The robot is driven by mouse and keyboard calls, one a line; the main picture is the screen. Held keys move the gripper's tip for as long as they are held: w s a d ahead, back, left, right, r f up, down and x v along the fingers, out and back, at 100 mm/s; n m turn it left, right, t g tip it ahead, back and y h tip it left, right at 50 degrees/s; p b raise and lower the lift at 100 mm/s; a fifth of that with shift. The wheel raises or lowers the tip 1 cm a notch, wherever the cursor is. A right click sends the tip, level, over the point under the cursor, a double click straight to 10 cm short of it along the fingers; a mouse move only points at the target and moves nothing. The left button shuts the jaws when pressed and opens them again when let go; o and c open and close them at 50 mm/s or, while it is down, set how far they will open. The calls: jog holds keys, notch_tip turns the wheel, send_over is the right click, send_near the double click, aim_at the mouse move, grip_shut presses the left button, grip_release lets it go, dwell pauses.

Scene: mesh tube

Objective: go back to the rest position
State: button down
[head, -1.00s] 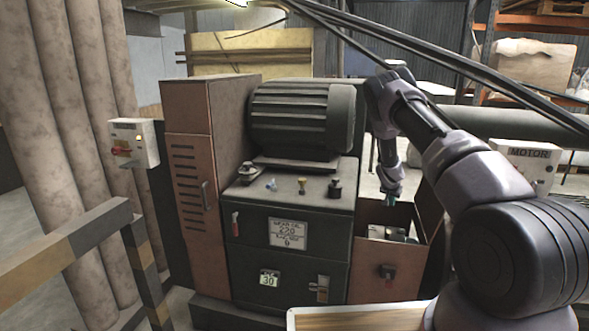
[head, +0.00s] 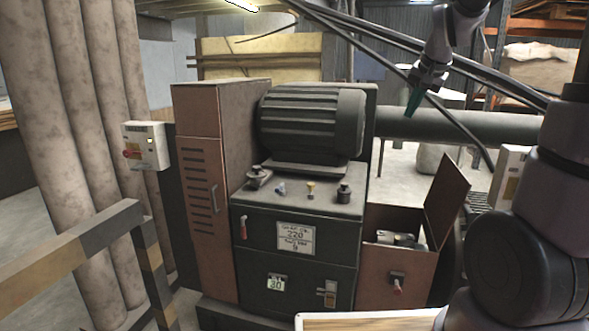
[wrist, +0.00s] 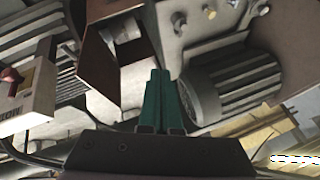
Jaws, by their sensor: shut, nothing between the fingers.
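My gripper (head: 413,101) is at the upper right in the head view, raised above and apart from the machine, its green fingers pointing down. In the wrist view its two green fingers (wrist: 161,100) lie together, shut, with nothing between them. The open brown box (head: 385,262) with its lid up stands below at the machine's right side and holds some grey parts. It also shows in the wrist view (wrist: 103,72), upper left of the fingers.
The dark ribbed motor (head: 310,122) sits on the machine. Black cables (head: 395,65) and a thick grey pipe (head: 460,124) run near my gripper. A striped railing (head: 75,246) stands at left. A wooden-topped surface (head: 370,322) is at the bottom edge.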

jog(key=s+a+r+n, duration=0.1)
jog(key=s+a, duration=0.2)
jog(key=s, duration=0.8)
jog(key=s+a+r+n+y, duration=0.1)
jog(key=s+a+r, duration=0.1)
jog(key=s, duration=1)
jog(key=shift+a+n, duration=0.4)
jog(key=shift+a, duration=0.2)
